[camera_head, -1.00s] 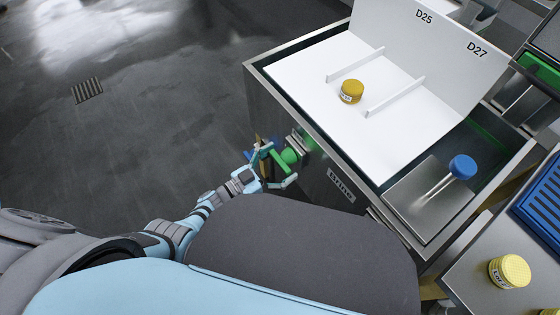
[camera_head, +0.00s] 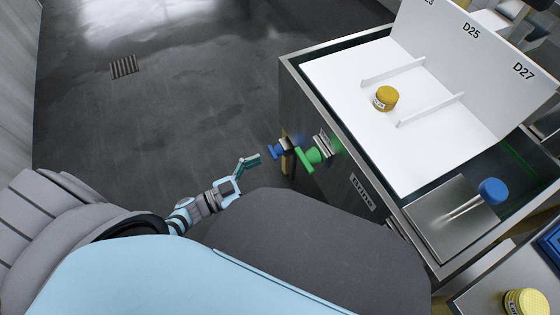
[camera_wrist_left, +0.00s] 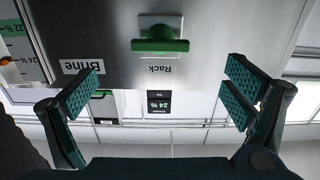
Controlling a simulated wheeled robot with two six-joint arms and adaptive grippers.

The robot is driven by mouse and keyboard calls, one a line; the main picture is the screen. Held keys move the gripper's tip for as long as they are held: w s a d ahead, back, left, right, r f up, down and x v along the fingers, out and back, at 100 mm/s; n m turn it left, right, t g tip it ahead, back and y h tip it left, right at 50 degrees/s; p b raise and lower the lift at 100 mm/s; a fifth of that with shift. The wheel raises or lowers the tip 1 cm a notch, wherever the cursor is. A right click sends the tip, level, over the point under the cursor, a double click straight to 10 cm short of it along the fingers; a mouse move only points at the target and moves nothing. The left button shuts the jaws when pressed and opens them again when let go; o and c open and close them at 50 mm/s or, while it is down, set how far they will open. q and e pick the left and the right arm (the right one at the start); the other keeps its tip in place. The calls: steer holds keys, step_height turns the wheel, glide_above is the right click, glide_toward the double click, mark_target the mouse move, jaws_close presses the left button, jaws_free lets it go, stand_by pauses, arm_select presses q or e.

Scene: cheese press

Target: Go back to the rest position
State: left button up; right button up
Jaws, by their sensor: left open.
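My left gripper (camera_head: 248,163) is open and empty in the head view, to the left of the brine tank and apart from its green handle (camera_head: 313,156). In the left wrist view my gripper's two teal fingers (camera_wrist_left: 160,95) are spread wide with nothing between them. The green handle also shows there (camera_wrist_left: 160,40), on a steel panel above a label reading "Rack" upside down. My right gripper is not in view.
The steel tank (camera_head: 420,225) holds a white rack (camera_head: 365,125) with a yellow cheese (camera_head: 385,98) between dividers. A blue handle (camera_head: 277,150) sits left of the green one.

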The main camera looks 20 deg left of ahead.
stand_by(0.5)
arm_select(q)
steer(key=a+f+n+g+y, duration=0.1)
steer(key=a+f+n+y, duration=0.2)
steer(key=a+f+y, duration=0.7)
steer(key=s+a+f+n+g+y, duration=0.1)
steer(key=s+a+f+g+y, duration=0.15)
steer(key=s+f, duration=0.35)
steer(key=s+a+f+n+g+y, duration=0.1)
steer(key=s+f+g, duration=0.2)
steer(key=s+f, duration=0.25)
steer(key=s+d+f+n+g, duration=0.1)
steer(key=s+d+f+g, duration=0.2)
steer(key=s, duration=0.7)
steer(key=s+d+f+n+g, duration=0.1)
steer(key=s+d+f+g, duration=0.2)
steer(key=s, duration=0.6)
step_height(320, 180, up, 14)
steer(key=h+p, duration=0.1)
steer(key=p, duration=1.2)
steer(key=shift+f+p, duration=0.2)
steer(key=shift+p, duration=0.1)
